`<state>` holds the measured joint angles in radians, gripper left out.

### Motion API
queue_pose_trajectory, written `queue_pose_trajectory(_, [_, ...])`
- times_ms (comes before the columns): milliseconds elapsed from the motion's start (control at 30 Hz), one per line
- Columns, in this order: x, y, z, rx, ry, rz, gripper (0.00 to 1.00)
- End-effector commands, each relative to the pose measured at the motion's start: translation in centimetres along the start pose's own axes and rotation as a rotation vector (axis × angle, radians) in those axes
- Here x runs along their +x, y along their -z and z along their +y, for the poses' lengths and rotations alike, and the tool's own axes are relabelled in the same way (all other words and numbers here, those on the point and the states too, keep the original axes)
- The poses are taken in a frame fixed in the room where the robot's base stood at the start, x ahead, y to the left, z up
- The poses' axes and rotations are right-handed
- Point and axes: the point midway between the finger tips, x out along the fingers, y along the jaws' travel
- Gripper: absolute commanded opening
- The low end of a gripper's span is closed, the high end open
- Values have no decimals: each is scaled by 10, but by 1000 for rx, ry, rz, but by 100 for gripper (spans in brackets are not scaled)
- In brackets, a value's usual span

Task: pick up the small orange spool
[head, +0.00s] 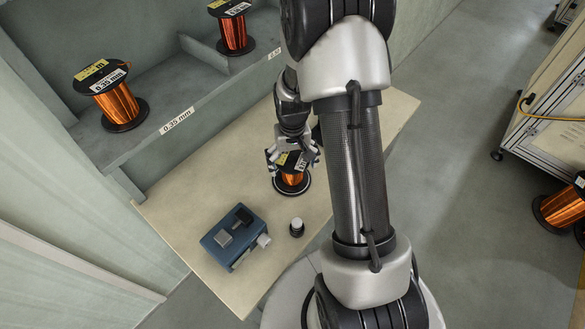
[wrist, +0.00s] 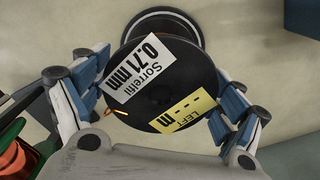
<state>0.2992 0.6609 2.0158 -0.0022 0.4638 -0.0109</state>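The small orange spool (head: 291,180) stands upright on the beige table, with orange wire between black flanges. My gripper (head: 294,160) is over its top, fingers pointing down. In the wrist view, the spool's black top flange (wrist: 140,98) lies between my two fingers and carries a white "0.71 mm" label and a yellow label. The fingers are spread wide, one on each side of the flange, with narrow gaps visible. The lower flange (wrist: 165,20) shows beyond it. Most of the winding is hidden by the flange in the wrist view and by my fingers in the head view.
On the table (head: 180,200), a blue device (head: 234,237) and a small dark-based, white-topped piece (head: 297,228) stand near the spool. Larger spools (head: 115,103) (head: 233,33) sit on the shelf behind. More spools (head: 560,208) and a white cabinet (head: 550,120) are at right.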

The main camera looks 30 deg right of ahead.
Motion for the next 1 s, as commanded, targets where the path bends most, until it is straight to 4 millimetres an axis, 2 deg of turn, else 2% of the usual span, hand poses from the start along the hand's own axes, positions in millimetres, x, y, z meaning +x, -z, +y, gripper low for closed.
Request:
queue_pose_trajectory(67, [0,0,0,0,0,0,78])
queue_pose_trajectory(1000, [0,0,0,0,0,-1,15])
